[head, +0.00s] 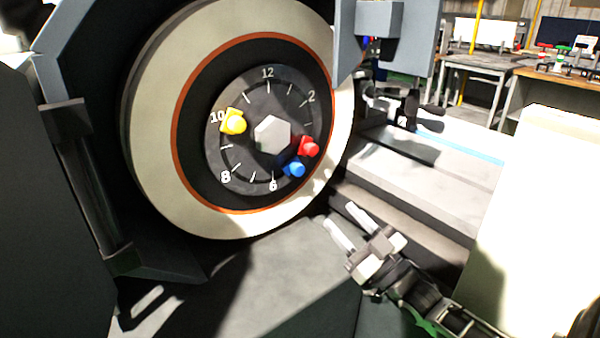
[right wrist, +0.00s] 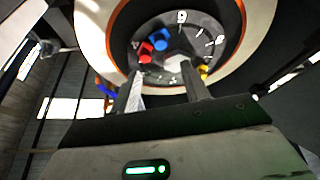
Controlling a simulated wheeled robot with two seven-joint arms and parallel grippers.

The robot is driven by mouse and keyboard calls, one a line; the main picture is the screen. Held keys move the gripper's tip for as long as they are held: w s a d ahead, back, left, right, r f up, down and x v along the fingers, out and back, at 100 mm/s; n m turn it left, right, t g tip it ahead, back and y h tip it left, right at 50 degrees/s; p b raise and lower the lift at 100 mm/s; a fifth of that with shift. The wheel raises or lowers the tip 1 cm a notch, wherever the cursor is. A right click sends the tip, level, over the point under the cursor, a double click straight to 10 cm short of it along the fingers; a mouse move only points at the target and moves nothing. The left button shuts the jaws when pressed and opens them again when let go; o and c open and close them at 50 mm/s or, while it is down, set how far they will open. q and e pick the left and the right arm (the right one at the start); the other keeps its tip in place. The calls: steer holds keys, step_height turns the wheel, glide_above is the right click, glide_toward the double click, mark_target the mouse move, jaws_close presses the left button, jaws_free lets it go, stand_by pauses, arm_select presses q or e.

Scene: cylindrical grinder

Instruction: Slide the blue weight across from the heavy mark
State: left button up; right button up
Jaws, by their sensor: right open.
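A pale grinding wheel (head: 160,135) carries a dark dial (head: 238,165) with clock numbers and a hexagonal nut at its centre. The blue weight (head: 294,169) sits on the dial's lower right, between the 6 and the red weight (head: 309,147). The yellow weight (head: 234,122) sits near the 10. In the right wrist view the blue weight (right wrist: 161,44) and red weight (right wrist: 145,55) are beside each other. I cannot make out a heavy mark. My right gripper (head: 340,218) is open and empty, below and right of the dial, apart from the weights. My left gripper is not seen.
A grey guard (head: 415,40) hangs at the wheel's upper right. A pale machine bed (head: 430,185) lies to the right, with a white block (head: 540,210) at its near side. Workbenches stand farther back. Space directly in front of the dial is clear.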

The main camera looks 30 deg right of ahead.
mark_target(300, 173)
steer(key=p+x, duration=0.1)
steer(key=x, duration=1.2)
steer(key=shift+w+r+p, duration=0.1)
steer(key=shift+w+p, duration=0.05)
steer(key=shift+p, duration=0.2)
steer(key=shift+a, duration=0.1)
jaws_close()
